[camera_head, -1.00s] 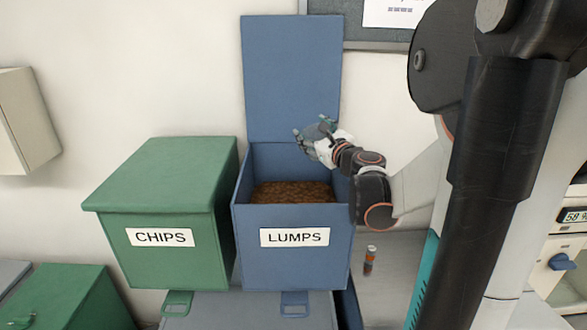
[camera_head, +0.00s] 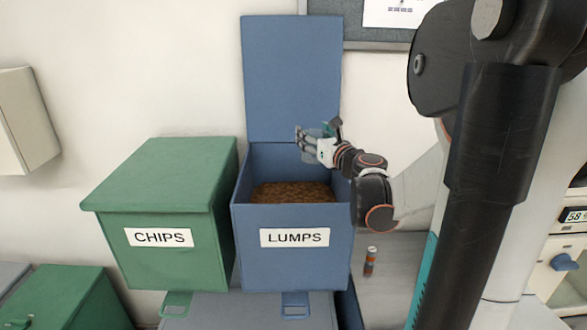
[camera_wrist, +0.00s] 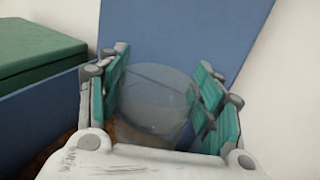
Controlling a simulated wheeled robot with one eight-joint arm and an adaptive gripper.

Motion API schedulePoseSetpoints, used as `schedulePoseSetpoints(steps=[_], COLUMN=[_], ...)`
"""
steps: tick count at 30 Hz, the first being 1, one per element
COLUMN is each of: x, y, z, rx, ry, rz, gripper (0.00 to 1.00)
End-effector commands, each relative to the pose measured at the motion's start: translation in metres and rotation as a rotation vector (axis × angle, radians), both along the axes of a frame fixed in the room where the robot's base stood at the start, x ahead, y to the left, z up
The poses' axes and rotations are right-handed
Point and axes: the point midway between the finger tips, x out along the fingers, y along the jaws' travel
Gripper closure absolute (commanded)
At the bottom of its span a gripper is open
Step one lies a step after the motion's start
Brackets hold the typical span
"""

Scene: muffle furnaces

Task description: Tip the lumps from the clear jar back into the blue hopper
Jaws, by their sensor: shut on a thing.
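The blue hopper (camera_head: 294,245), labelled LUMPS, stands with its lid (camera_head: 292,80) raised against the wall. Brown lumps (camera_head: 292,192) lie inside it. My gripper (camera_head: 310,143) is over the hopper's opening, towards its back right. In the wrist view my gripper (camera_wrist: 160,95) is shut on the clear jar (camera_wrist: 158,98), with one green-padded finger on each side. The jar looks see-through and I make out no lumps in it. Its exact tilt is hard to tell. In the head view the jar is mostly hidden by the fingers.
A closed green bin (camera_head: 165,215) labelled CHIPS stands directly left of the hopper. Another green container (camera_head: 70,298) is at the lower left. A furnace (camera_head: 565,250) is at the right edge.

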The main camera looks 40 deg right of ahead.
Motion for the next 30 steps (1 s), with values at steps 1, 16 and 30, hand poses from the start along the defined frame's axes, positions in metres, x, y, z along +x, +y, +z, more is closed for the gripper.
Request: schedulePoseSetpoints(steps=[1,16,30], x=[0.0,0.0,0.0], y=[0.0,0.0,0.0], z=[0.0,0.032,0.05], rx=[0.0,-0.002,-0.002], ry=[0.0,0.001,0.001], rz=[0.0,0.0,0.0], gripper=[0.74,0.74,0.74])
